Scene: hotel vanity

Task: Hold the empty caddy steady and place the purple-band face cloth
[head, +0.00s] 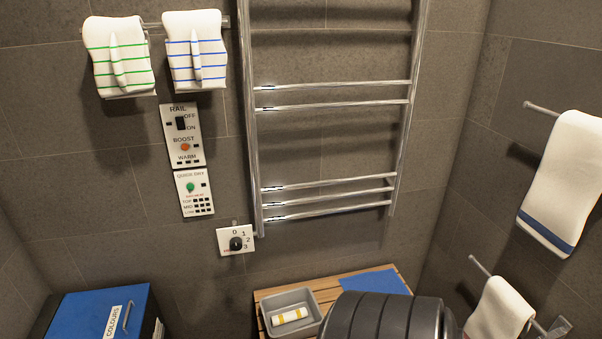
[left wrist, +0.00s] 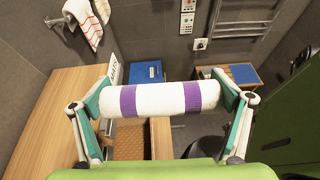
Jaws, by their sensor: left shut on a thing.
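In the left wrist view a rolled white face cloth (left wrist: 155,98) with two purple bands lies level between the fingers of my left gripper (left wrist: 160,97). The gripper is shut on the roll, one finger at each end, and holds it above the wooden counter. Below it a brown woven surface (left wrist: 130,142) shows, partly hidden by the roll; I cannot tell if it belongs to the caddy. No empty caddy is clearly visible. My left gripper is outside the head view, and my right gripper is in neither view.
A grey tray (head: 306,302) holding a yellow-band roll (head: 289,316) stands on a slatted bench beside a blue mat (head: 374,285). A blue box (head: 88,312) stands at lower left. A rounded dark object (head: 380,318) blocks the bench front. A towel rail (head: 330,186) is on the wall.

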